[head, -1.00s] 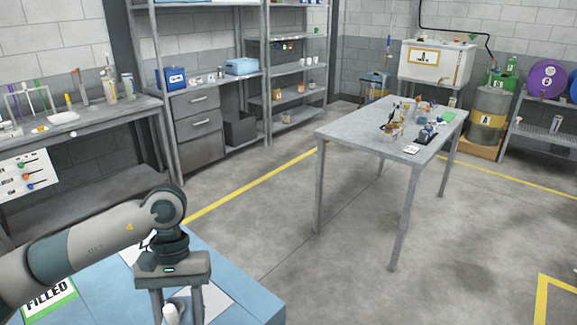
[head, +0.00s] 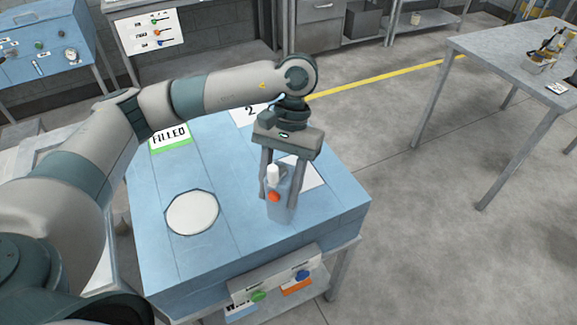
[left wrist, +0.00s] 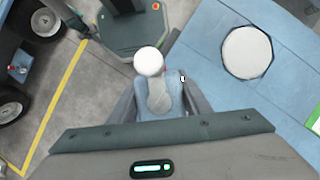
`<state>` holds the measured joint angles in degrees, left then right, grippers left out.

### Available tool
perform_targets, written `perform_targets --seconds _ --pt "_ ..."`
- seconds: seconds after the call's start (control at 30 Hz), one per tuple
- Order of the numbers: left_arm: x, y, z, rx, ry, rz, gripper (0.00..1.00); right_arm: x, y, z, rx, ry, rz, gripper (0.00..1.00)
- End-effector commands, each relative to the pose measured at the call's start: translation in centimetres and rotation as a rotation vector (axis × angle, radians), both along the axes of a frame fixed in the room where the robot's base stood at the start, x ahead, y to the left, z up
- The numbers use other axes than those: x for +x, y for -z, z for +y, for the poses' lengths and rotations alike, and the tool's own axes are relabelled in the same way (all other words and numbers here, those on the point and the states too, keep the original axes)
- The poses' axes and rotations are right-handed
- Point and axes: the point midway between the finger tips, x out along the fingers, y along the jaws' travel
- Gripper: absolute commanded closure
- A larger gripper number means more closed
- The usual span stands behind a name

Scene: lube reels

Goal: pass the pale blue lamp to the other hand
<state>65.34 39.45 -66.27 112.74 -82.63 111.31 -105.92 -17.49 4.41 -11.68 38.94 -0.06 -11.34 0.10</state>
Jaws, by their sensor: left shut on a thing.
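The pale blue lamp (head: 283,208) has a white top and an orange round part on its side. My left gripper (head: 279,190) is shut on it, with one finger on each side, and holds it upright over the right part of the blue bench. I cannot tell whether its base touches the bench top. In the left wrist view the lamp (left wrist: 173,92) shows between the fingers, its white top toward the camera. My right gripper is not in view.
The blue bench (head: 235,235) bears a white round disc (head: 192,212), a FILLED label (head: 170,136) and white sheets. A panel with knobs (head: 278,287) is on its front. A grey table (head: 500,75) stands apart at the right, with open floor between.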

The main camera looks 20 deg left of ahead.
Motion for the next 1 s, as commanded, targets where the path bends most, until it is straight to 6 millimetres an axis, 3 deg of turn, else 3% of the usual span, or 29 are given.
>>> perform_targets --seconds 0.27,1.0 --pt "0.3 -0.7 -3.9 -0.002 0.034 -0.001 0.91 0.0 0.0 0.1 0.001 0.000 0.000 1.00" --pt "1.6 -3.4 -20.0 -0.001 0.159 -0.001 0.91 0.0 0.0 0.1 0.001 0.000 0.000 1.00"
